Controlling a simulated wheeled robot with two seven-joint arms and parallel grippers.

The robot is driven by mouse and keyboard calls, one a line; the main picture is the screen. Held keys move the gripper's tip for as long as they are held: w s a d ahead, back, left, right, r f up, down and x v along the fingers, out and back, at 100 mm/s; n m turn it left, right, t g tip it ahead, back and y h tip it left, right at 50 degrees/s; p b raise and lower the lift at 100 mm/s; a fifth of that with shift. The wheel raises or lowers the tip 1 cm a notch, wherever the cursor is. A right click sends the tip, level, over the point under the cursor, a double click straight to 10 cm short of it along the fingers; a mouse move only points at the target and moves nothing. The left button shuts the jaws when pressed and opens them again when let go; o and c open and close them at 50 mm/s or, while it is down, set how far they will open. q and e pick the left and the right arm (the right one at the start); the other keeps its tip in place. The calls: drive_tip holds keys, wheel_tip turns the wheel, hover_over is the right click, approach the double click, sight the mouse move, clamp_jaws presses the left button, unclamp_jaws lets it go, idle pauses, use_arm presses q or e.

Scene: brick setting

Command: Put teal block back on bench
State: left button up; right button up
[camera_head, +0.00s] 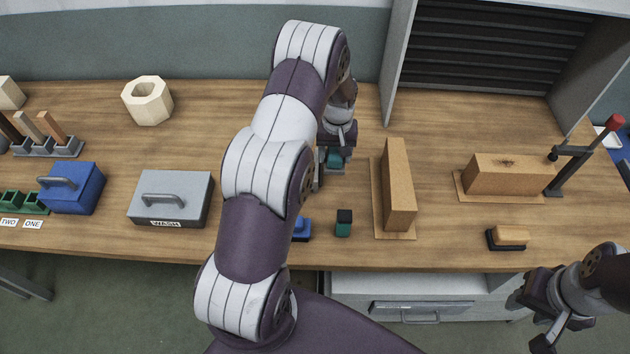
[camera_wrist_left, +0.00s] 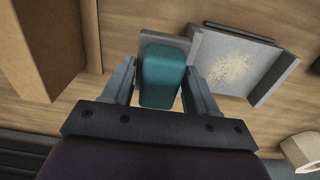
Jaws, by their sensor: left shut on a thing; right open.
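The teal block (camera_head: 338,158) is at my left gripper over the middle of the bench (camera_head: 350,256), partly hidden by my left arm. In the left wrist view the teal block (camera_wrist_left: 162,76) is between the two fingers of my left gripper (camera_wrist_left: 160,88), which is shut on it. A grey holder with a pale speckled patch (camera_wrist_left: 232,66) lies beyond and beside the block there. I cannot tell whether the block touches the holder or the bench. My right gripper (camera_head: 538,312) is open and empty, in front of the bench at the lower right.
A tall wooden block (camera_head: 398,185) stands right of the left gripper. A small black-topped teal piece (camera_head: 344,223) and a blue piece (camera_head: 302,229) lie near the front edge. A grey lidded box (camera_head: 170,197) and a blue box (camera_head: 72,187) stand at left. A red-topped clamp (camera_head: 585,155) stands right.

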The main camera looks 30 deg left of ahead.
sight(343, 165)
use_arm(q)
drive_tip(key=f, duration=0.1)
drive_tip(key=w+d+f+p, duration=0.1)
drive_tip(key=f, duration=0.1)
drive_tip(key=d+f, duration=0.1)
drive_tip(key=f, duration=0.1)
drive_tip(key=shift+w, duration=0.25)
drive_tip(key=f, duration=0.1)
drive_tip(key=f+p, duration=0.1)
drive_tip(key=f, duration=0.1)
drive_tip(key=shift+s+a, duration=0.2)
drive_tip(key=shift+a, duration=0.15)
drive_tip(key=shift+s+a+f, duration=0.15)
drive_tip(key=shift+a+f, duration=0.1)
drive_tip(key=shift+f, duration=0.05)
drive_tip(key=shift+d+f, duration=0.1)
drive_tip(key=shift+d, duration=0.15)
drive_tip(key=o, duration=0.7)
drive_tip(key=shift+w+d, duration=0.1)
drive_tip(key=shift+w, duration=0.1)
drive_tip(key=shift+c, duration=0.2)
drive_tip(key=shift+o, duration=0.4)
drive_tip(key=shift+s+a, duration=0.15)
drive_tip(key=shift+a, duration=0.05)
use_arm(e)
drive_tip(key=shift+w+d+r, duration=0.3)
drive_tip(key=shift+r, duration=0.3)
drive_tip(key=shift+w+d+r, duration=0.25)
drive_tip(key=shift+d+r, duration=0.05)
drive_tip(key=shift+r, duration=0.25)
